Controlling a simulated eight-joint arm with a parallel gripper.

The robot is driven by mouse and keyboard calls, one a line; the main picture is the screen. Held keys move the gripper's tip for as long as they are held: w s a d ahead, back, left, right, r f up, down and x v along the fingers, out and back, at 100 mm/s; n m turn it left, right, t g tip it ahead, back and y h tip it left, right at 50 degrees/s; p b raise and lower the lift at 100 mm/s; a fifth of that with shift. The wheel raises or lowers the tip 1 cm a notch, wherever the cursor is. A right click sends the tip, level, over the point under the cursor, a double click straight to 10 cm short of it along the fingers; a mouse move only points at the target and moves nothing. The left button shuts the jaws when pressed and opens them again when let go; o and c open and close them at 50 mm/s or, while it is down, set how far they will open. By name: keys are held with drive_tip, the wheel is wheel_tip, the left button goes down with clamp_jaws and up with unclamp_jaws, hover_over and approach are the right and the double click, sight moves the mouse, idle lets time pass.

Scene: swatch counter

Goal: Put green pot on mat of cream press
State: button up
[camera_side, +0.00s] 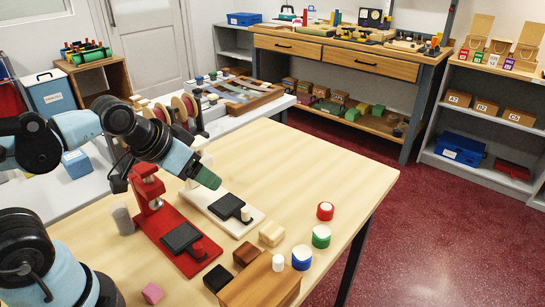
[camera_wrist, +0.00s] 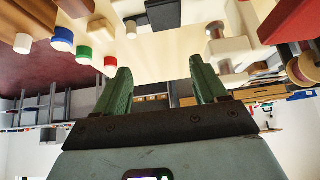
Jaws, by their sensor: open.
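The green pot (camera_side: 321,237), a short cylinder with a white top, stands upright on the table between the red and blue pots; in the wrist view (camera_wrist: 84,54) it is left of my fingers. The cream press (camera_side: 205,200) stands behind the red press, with a dark mat (camera_side: 228,207) on its base; nothing is seen on the mat. My gripper (camera_side: 208,179) hangs above the cream press's base, partly hiding the press. In the wrist view my gripper's green fingers (camera_wrist: 158,85) are apart and empty.
The red press (camera_side: 165,225) stands in front of the cream one. The red pot (camera_side: 325,211) and blue pot (camera_side: 301,257) flank the green one. Wooden blocks (camera_side: 271,234) and a wooden box (camera_side: 262,287) lie nearby. The table's back right is clear.

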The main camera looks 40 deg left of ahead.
drive_tip(key=w+d+m+g+y, duration=0.2)
drive_tip(key=w+d+m, duration=0.3)
drive_tip(key=m, duration=0.4)
drive_tip(key=m+t+y, duration=0.4)
drive_tip(key=m+y, duration=0.4)
drive_tip(key=m, duration=1)
approach(323, 237)
drive_tip(key=x, duration=0.4)
drive_tip(key=shift+w+a+r, duration=0.15)
drive_tip(key=shift+a, duration=0.2)
drive_tip(key=shift+h, duration=0.3)
drive_tip(key=shift+x, duration=2.5)
drive_tip(key=shift+d, duration=0.2)
drive_tip(key=c, duration=1.2)
